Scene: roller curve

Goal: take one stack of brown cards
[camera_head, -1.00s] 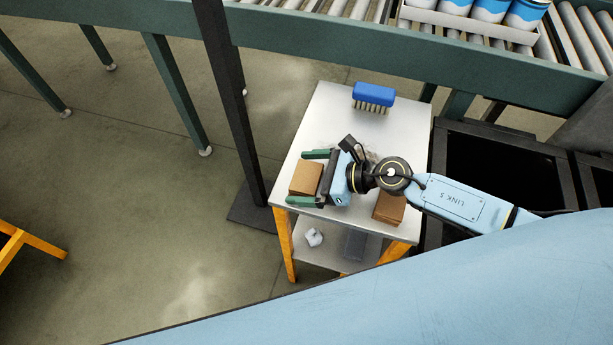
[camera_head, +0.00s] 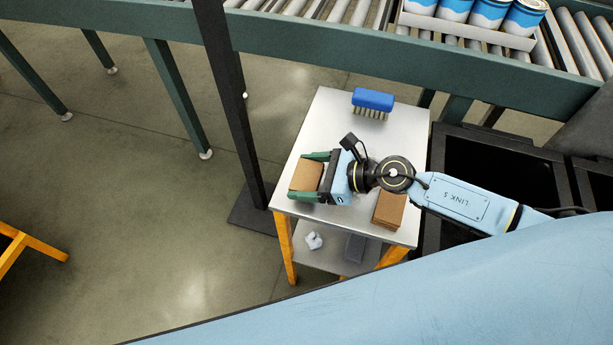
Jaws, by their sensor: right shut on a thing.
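One stack of brown cards (camera_head: 306,176) is at the left edge of the small table (camera_head: 330,118). My right gripper (camera_head: 304,176) has its green fingers closed against two opposite sides of this stack. I cannot tell whether the stack touches the tabletop. A second stack of brown cards (camera_head: 389,210) stands at the front right of the table, beneath and beside my right arm. My left gripper is not in view.
A blue brush (camera_head: 373,102) lies at the back of the table. A dark post (camera_head: 232,110) stands close to the table's left. Behind runs a roller conveyor (camera_head: 330,12) with a tray of blue cans (camera_head: 488,12). Dark crates (camera_head: 490,172) stand at right.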

